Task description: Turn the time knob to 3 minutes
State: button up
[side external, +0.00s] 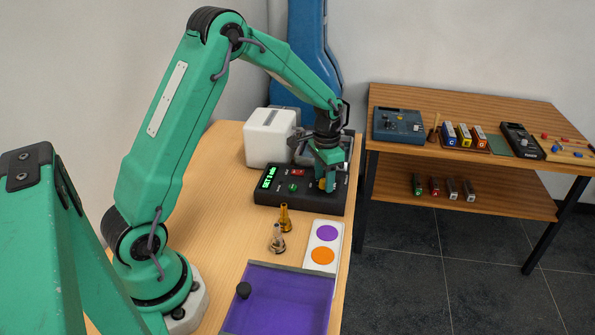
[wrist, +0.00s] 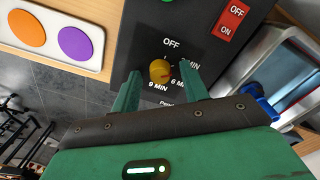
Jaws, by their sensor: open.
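The dark control box (side external: 300,203) sits on the wooden table, with a lit green display (side external: 269,177) whose small text seems to read "SET 3 MIN". I cannot tell where the knob points. My gripper (wrist: 158,76) is open, pointing down at the box, one finger on each side of the knob. I cannot tell whether either finger touches it.
A red OFF/ON switch (wrist: 233,20) and a green knob (side external: 293,187) share the box face. A white box (side external: 268,138) stands behind. Brass mouthpieces (side external: 284,217), a two-dot card (side external: 311,257) and a purple-covered tray (side external: 280,305) lie in front. A side shelf (side external: 480,105) holds instruments.

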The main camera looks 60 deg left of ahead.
aim_at(324, 180)
notch_tip(324, 180, up, 7)
jog(key=shift+r, duration=0.4)
dwell(0.5)
jog(key=shift+s+d+r, duration=0.15)
jog(key=shift+r, duration=0.15)
jog(key=s+d+r+n+t, duration=0.1)
jog(key=s+d+r+t, duration=0.1)
jog(key=s+d+r, duration=0.35)
jog(key=s+d+r+t, duration=0.2)
jog(key=s+r, duration=0.5)
jog(key=s, duration=0.4)
jog(key=s+d+f+n+t, duration=0.1)
jog(key=s+d, duration=0.1)
jog(key=s, duration=0.5)
jog(key=shift+s+t, duration=0.25)
jog(key=shift+t, duration=0.05)
